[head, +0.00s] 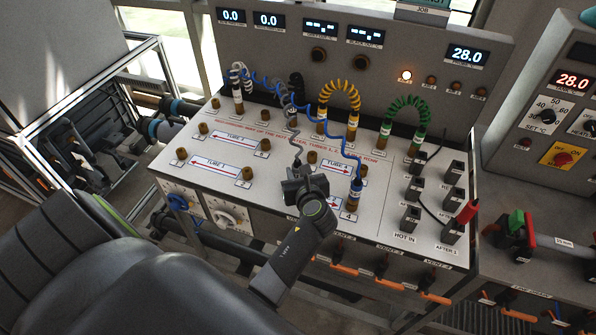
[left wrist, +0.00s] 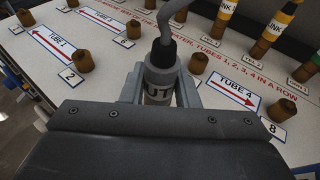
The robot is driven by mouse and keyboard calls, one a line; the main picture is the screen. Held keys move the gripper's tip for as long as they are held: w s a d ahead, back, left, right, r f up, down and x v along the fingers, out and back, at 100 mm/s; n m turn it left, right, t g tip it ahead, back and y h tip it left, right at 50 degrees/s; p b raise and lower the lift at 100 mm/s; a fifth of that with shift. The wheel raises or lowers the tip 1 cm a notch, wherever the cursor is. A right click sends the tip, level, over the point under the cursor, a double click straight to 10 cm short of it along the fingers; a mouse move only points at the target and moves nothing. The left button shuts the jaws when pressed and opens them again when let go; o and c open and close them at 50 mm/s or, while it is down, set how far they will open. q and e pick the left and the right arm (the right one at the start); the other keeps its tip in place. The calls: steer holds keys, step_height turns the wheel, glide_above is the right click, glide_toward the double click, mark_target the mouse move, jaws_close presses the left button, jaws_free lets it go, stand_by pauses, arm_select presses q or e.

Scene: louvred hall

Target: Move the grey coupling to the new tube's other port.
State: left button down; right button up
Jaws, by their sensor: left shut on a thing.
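The grey coupling (left wrist: 160,80), with a black collar and grey hose, stands between the fingers of my left gripper (head: 297,178). The gripper is shut on it. The coupling's lower end is hidden, so I cannot tell whether it touches a port. The grey hose (head: 297,148) rises from it. A blue coupling (head: 355,190) stands at the port marked 4, right of the gripper. A partly hidden label with a red arrow (head: 329,202) lies between them. Behind it is the Tube 4 label (left wrist: 235,91), with bare brown ports at its left end (left wrist: 198,63) and right end (left wrist: 284,108). My right gripper is not in view.
Yellow (head: 340,92) and green (head: 407,107) coiled hoses stand behind. A blue coiled hose (head: 345,117) crosses above the bench. Black sockets (head: 411,217) stand at the right.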

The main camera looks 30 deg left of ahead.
arm_select(q)
steer(key=shift+f, duration=0.25)
steer(key=c, duration=1)
jaws_free()
steer(key=shift+c, duration=0.2)
steer(key=s+d+r+p, duration=0.2)
steer(key=d+r+p, duration=0.1)
steer(key=r+p, duration=0.2)
steer(key=shift+s+r+p, duration=0.35)
steer(key=shift+s+p, duration=0.05)
steer(key=shift+p, duration=0.65)
